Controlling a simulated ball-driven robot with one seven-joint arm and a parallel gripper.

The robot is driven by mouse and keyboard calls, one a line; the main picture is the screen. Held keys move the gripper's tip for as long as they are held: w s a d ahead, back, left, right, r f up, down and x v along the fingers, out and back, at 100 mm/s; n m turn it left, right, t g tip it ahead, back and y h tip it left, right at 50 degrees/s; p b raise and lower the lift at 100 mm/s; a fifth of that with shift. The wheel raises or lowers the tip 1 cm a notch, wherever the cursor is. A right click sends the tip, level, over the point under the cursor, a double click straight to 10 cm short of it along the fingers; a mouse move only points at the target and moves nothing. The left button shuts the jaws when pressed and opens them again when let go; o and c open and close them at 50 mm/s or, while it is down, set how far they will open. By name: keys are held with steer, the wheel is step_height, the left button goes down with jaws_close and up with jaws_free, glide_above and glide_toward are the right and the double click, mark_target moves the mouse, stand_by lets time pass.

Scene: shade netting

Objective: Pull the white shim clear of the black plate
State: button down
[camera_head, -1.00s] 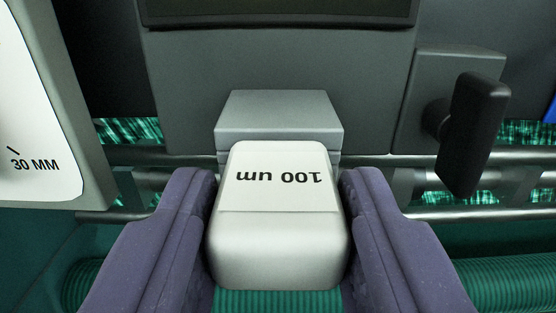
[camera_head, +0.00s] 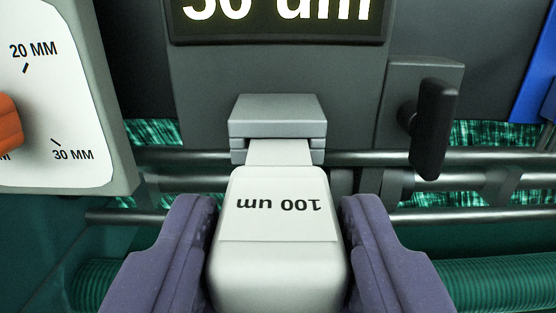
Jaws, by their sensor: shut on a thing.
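The white shim (camera_head: 282,245) has a thick rounded handle marked "100 um", upside down in the picture. Its thin white tongue (camera_head: 279,152) runs forward into a slot in a small grey block (camera_head: 278,112). The tongue's far end is hidden inside the block. My gripper (camera_head: 280,215) is shut on the handle, with one purple finger on each side. A dark grey plate-like panel (camera_head: 280,72) stands upright behind the block; I see no separate black plate.
A display (camera_head: 280,20) at the top is partly cut off and ends in "um". A white dial (camera_head: 55,100) with an orange part (camera_head: 8,125) is at left. A black lever (camera_head: 435,130) is at right. Metal rails (camera_head: 475,160) cross behind, with green netting.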

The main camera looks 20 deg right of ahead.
steer(key=shift+v, duration=2.05)
steer(key=shift+b+v, duration=0.35)
steer(key=shift+v, duration=1.65)
